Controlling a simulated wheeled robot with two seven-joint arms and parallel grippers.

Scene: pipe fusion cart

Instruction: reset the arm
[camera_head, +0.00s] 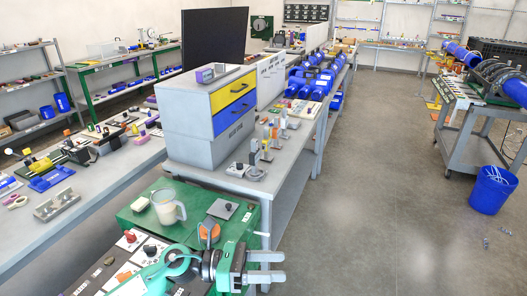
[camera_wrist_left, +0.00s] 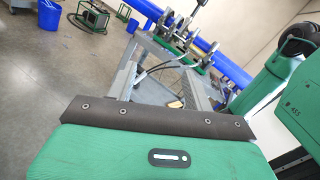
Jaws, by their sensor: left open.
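My left gripper (camera_head: 280,266) is at the bottom middle of the head view, at the end of my teal arm. Its two grey fingers point right and are apart, with nothing between them. It is beside the right edge of the green-topped bench (camera_head: 130,214), with grey floor beyond the fingertips. A cart with clamps and blue pipe also shows in the left wrist view (camera_wrist_left: 128,78). My right gripper is not seen.
A clear jug (camera_head: 167,207) and an orange-and-grey tool (camera_head: 208,233) are on the green bench near my arm. A grey bench with a yellow-and-blue drawer cabinet (camera_head: 232,105) stands behind. A blue bin (camera_head: 491,190) is at right. The middle floor is clear.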

